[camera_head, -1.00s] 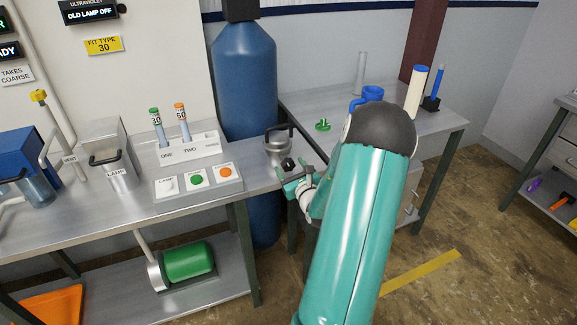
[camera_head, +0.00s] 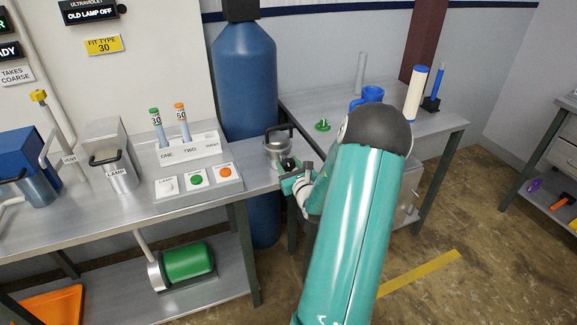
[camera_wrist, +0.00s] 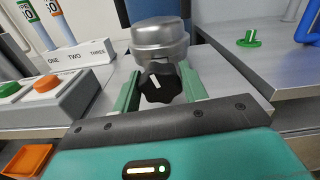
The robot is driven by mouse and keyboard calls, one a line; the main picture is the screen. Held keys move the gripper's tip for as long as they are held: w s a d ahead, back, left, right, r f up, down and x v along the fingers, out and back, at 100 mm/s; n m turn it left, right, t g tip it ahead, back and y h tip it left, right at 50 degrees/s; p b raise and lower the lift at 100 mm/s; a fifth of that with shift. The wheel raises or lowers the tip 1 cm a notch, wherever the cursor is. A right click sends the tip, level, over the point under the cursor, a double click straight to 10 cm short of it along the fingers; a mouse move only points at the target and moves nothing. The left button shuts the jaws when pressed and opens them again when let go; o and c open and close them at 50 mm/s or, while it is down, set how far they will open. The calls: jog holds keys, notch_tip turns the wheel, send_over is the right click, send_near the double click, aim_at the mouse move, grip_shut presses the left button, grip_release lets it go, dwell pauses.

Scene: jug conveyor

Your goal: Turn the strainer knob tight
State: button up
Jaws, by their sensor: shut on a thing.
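The strainer (camera_head: 276,150) is a silver metal pot with a dark handle at the right end of the left bench. It also shows in the wrist view (camera_wrist: 160,38). Its knob (camera_wrist: 160,84) is black and lobed, with a white mark that leans to the upper left. My gripper (camera_wrist: 160,88) has its two green fingers on either side of the knob and is shut on it. In the head view my gripper (camera_head: 290,177) is at the strainer's front, and the knob is mostly hidden there.
A control box (camera_head: 198,183) with white, green and orange buttons stands left of the strainer. Behind it, a rack (camera_head: 190,150) holds two tubes. A blue tank (camera_head: 246,80) stands behind. The right bench (camera_head: 310,105) carries a green part (camera_head: 322,125) and a blue mug (camera_head: 373,94).

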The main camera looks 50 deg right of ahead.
jog(key=m, duration=0.3)
jog(key=shift+s, duration=0.1)
jog(key=o, duration=1)
jog(key=v, duration=1.3)
jog(key=shift+s+a, duration=0.15)
jog(key=shift+s, duration=0.15)
jog(key=shift+f, duration=0.1)
